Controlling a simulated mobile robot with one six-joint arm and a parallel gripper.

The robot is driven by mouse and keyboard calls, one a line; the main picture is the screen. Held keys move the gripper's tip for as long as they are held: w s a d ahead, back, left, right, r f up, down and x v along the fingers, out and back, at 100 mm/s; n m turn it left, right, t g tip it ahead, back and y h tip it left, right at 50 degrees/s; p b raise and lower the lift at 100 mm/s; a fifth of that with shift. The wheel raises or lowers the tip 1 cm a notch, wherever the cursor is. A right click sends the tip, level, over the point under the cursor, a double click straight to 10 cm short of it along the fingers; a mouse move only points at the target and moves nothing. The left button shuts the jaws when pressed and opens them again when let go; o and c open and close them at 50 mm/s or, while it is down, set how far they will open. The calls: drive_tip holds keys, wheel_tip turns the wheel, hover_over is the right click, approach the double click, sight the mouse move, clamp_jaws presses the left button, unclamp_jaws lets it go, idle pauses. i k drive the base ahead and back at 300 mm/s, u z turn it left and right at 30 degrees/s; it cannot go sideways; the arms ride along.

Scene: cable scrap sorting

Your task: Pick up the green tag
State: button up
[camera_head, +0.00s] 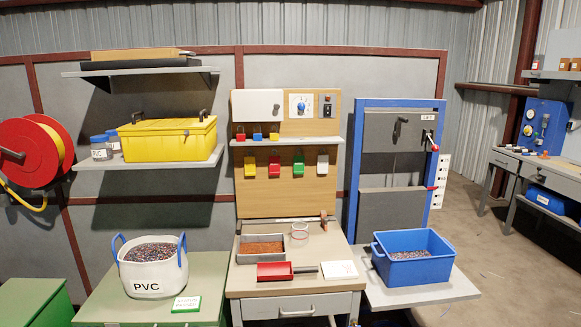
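The green tag (298,167) hangs on the wooden board (267,195), below a small grey shelf. It is in a row between a red tag (274,168) on its left and a white tag (322,164) on its right. A yellow tag (250,168) hangs at the left end of the row. The tags hang apart from each other, and nothing covers the green one. My gripper is not in view.
Small padlocks (257,136) stand on the shelf (280,142) above the tags. Below is a workbench (250,284) with a metal tray (243,258), a red scoop (273,271) and a clear jar (299,230). A blue bin (405,271) stands right, a white PVC bag (153,281) left.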

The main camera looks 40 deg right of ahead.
sight(299, 161)
drive_tip(key=i, duration=0.85)
drive_tip(key=z, duration=0.05)
